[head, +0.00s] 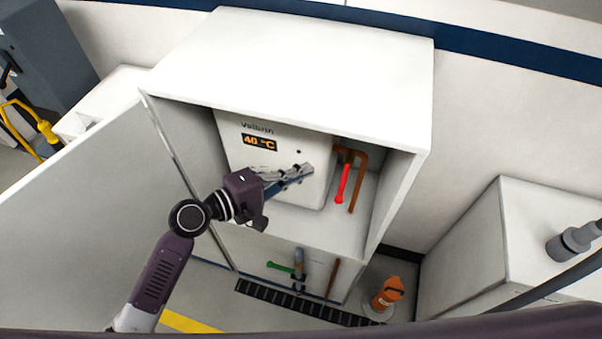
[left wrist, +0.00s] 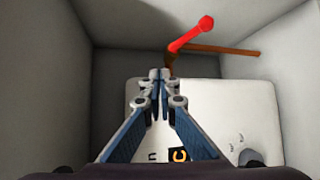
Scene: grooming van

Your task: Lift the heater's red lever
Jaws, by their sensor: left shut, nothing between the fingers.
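The heater (head: 270,150) is a white box with a "40 °C" display inside an open white cabinet. Its red lever (head: 343,184) hangs down to the right of the heater, next to a copper pipe (head: 358,180). My left gripper (head: 306,170) is shut and empty in front of the heater, to the left of the lever and apart from it. In the left wrist view the red lever (left wrist: 192,34) shows beyond the fingertips of my left gripper (left wrist: 159,74), with the heater's white face (left wrist: 240,115) below. My right gripper is not seen.
The cabinet's walls (head: 400,190) close in on the right, and its open door (head: 80,210) stands at the left. Below are a green-handled valve (head: 281,267) and a floor grate (head: 300,305). An orange object (head: 388,293) stands on the floor at right.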

